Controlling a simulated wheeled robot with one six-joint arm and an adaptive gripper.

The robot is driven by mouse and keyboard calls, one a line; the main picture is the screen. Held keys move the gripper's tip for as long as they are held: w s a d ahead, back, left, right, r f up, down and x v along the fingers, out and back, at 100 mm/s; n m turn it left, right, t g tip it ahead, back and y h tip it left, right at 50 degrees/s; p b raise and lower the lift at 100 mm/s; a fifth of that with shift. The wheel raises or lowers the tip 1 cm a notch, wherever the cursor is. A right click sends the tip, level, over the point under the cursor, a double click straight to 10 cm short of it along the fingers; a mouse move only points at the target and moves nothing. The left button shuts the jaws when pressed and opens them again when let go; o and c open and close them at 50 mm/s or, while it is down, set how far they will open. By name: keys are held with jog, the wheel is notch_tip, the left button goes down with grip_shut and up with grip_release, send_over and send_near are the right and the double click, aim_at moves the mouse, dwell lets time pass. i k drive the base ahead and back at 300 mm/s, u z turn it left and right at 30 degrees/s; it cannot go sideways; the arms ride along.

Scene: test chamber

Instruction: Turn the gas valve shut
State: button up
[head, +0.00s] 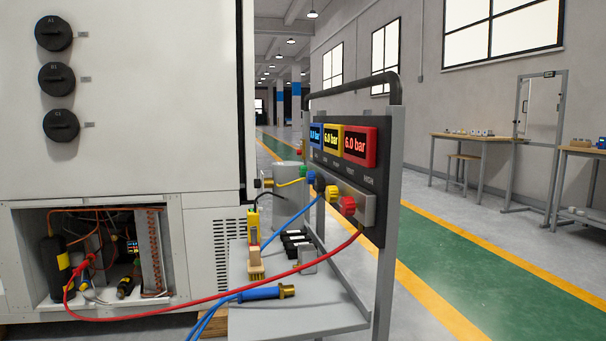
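A gauge panel (343,132) stands on a cart at the picture's middle. It has a blue display, a yellow one reading 6.0 bar and a red one reading 6.0 bar. Below them is a manifold with a blue knob (309,177), a yellow knob (331,194) and a red knob (348,206). A yellow hose runs left to a brass fitting (264,183) by a grey vessel (285,172) behind the cart. I cannot tell which of these is the gas valve, or whether any is open or shut. My gripper is not in view.
A white cabinet (150,110) fills the left, with an open bay (92,215) of pipes. A red hose (215,303) droops from the manifold into it. The green floor lane (470,290) at right is clear.

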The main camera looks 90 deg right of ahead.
aim_at(302, 169)
jog(key=z, duration=0.5)
jog(key=i, duration=1.7)
jog(key=z, duration=3.55)
jog(key=i, duration=0.3)
jog(key=u, duration=0.1)
